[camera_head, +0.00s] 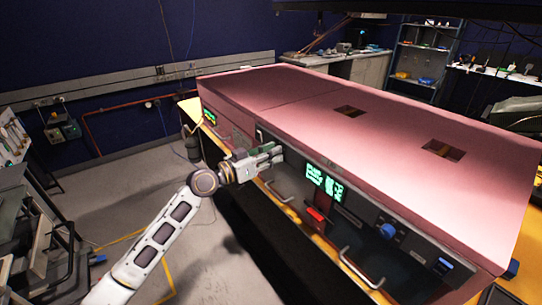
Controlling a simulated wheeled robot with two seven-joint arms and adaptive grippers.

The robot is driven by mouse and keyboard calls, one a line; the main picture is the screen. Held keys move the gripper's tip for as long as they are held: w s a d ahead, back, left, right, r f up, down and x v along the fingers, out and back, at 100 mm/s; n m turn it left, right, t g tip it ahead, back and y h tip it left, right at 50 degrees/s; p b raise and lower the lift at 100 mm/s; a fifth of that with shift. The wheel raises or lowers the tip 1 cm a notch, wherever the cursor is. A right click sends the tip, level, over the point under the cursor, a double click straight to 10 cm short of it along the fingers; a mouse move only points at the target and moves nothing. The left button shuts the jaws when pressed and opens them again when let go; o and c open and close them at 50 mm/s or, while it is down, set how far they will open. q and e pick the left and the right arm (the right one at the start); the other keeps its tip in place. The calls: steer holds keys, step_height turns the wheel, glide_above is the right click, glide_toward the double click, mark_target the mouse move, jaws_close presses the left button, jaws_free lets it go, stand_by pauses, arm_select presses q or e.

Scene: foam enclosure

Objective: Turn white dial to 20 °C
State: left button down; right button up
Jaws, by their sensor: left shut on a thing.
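The pink foam enclosure (300,97) runs from the centre to the right, with a dark control panel along its front. My left gripper (274,155) reaches the panel from the left, left of the green lit displays (325,183). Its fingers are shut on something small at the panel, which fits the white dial. The fingers hide the dial, so its pointer and scale cannot be read. The display text is too small to read. My right gripper is not in view.
Metal handles (358,270) stick out from the front below the panel. A yellow ledge (325,247) runs along the front. The grey floor (135,185) at left is mostly clear.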

arm_select(q)
steer(key=c, duration=1.2)
jaws_free()
steer(key=v, duration=1.2)
